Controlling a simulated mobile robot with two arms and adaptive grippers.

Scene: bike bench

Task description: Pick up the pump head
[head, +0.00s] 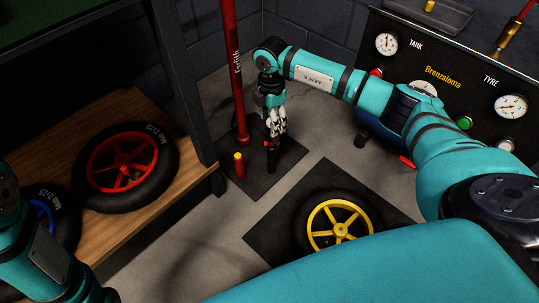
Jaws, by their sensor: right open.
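My right gripper (273,150) points down above the dark mat (285,160), just right of the foot of a tall red post (232,75). It is open, seen nearly edge-on, and I see nothing between its fingers. A short red cylinder with a yellow top (239,166) stands upright on the mat, to the left of the gripper and apart from it. I cannot tell for sure which part is the pump head. Only links of my left arm show at the lower left; its gripper is out of view.
A wooden shelf (135,115) at the left holds a red-rimmed wheel (125,168) and a blue-rimmed wheel (65,215). A yellow-rimmed wheel (340,228) lies on a second mat (262,238). A gauge panel (470,85) stands at the right. Bare floor (215,225) shows between.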

